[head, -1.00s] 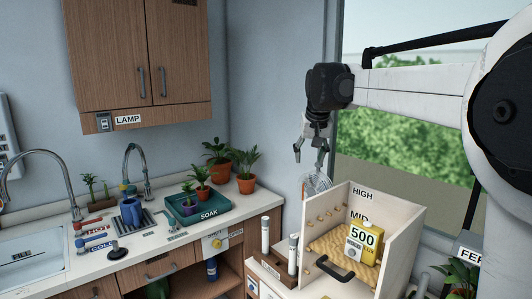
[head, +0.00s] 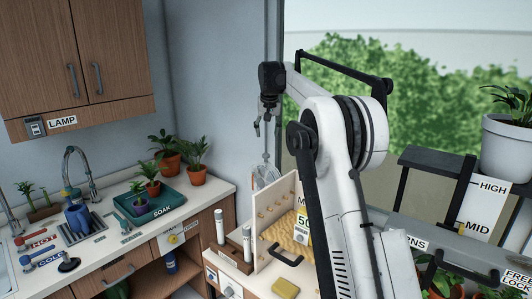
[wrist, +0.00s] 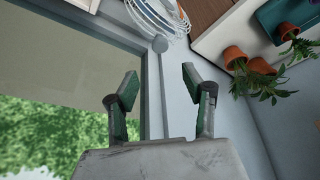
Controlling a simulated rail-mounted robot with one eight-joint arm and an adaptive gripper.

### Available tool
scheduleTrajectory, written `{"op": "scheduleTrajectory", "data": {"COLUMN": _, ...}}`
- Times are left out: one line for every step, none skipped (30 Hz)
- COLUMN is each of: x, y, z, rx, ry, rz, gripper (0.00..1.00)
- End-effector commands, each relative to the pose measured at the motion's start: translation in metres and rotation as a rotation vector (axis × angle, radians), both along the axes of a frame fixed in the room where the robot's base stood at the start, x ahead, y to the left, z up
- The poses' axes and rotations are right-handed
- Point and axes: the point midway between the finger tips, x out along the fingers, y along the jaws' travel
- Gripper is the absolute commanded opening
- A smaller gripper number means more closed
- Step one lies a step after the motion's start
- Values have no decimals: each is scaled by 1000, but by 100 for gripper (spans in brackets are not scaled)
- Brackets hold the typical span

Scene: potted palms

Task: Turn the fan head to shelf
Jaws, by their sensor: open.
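The fan (head: 264,178) has a pale round wire cage and stands by the wall corner, behind the cream box. Its lower part is hidden by the box. In the wrist view, the fan cage (wrist: 155,14) shows at the top edge, cut off, with a pale round knob below it. My gripper (head: 267,130) hangs fingers down above the fan, apart from it. A dark-framed shelf (head: 432,160) stands at the right by the window. No label reading "shelf" is visible.
The cream box (head: 262,225) with pegs and a yellow mat stands in front of the fan, partly hidden by my arm. White cylinders (head: 247,240) stand left of it. Potted plants (head: 195,168) and a green SOAK tray (head: 145,212) are on the counter.

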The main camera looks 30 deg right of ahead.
Motion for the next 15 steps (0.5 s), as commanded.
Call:
{"op": "scheduleTrajectory", "data": {"x": 3, "y": -1, "z": -7, "rx": 0, "ry": 0, "rz": 0, "gripper": 45}}
{"op": "scheduleTrajectory", "data": {"x": 5, "y": -2, "z": -12, "rx": 0, "ry": 0, "rz": 0, "gripper": 45}}
{"op": "scheduleTrajectory", "data": {"x": 7, "y": -3, "z": -18, "rx": 0, "ry": 0, "rz": 0, "gripper": 45}}
{"op": "scheduleTrajectory", "data": {"x": 9, "y": -3, "z": -23, "rx": 0, "ry": 0, "rz": 0, "gripper": 45}}
{"op": "scheduleTrajectory", "data": {"x": 11, "y": -4, "z": -28, "rx": 0, "ry": 0, "rz": 0, "gripper": 45}}
{"op": "scheduleTrajectory", "data": {"x": 14, "y": -5, "z": -35, "rx": 0, "ry": 0, "rz": 0, "gripper": 45}}
{"op": "scheduleTrajectory", "data": {"x": 16, "y": -6, "z": -40, "rx": 0, "ry": 0, "rz": 0, "gripper": 45}}
{"op": "scheduleTrajectory", "data": {"x": 18, "y": -6, "z": -46, "rx": 0, "ry": 0, "rz": 0, "gripper": 45}}
{"op": "scheduleTrajectory", "data": {"x": 21, "y": -7, "z": -52, "rx": 0, "ry": 0, "rz": 0, "gripper": 45}}
{"op": "scheduleTrajectory", "data": {"x": 23, "y": -8, "z": -57, "rx": 0, "ry": 0, "rz": 0, "gripper": 45}}
{"op": "scheduleTrajectory", "data": {"x": 25, "y": -9, "z": -63, "rx": 0, "ry": 0, "rz": 0, "gripper": 45}}
{"op": "scheduleTrajectory", "data": {"x": 27, "y": -10, "z": -69, "rx": 0, "ry": 0, "rz": 0, "gripper": 45}}
{"op": "scheduleTrajectory", "data": {"x": 29, "y": -10, "z": -74, "rx": 0, "ry": 0, "rz": 0, "gripper": 45}}
{"op": "scheduleTrajectory", "data": {"x": 31, "y": -11, "z": -79, "rx": 0, "ry": 0, "rz": 0, "gripper": 45}}
{"op": "scheduleTrajectory", "data": {"x": 33, "y": -12, "z": -84, "rx": 0, "ry": 0, "rz": 0, "gripper": 45}}
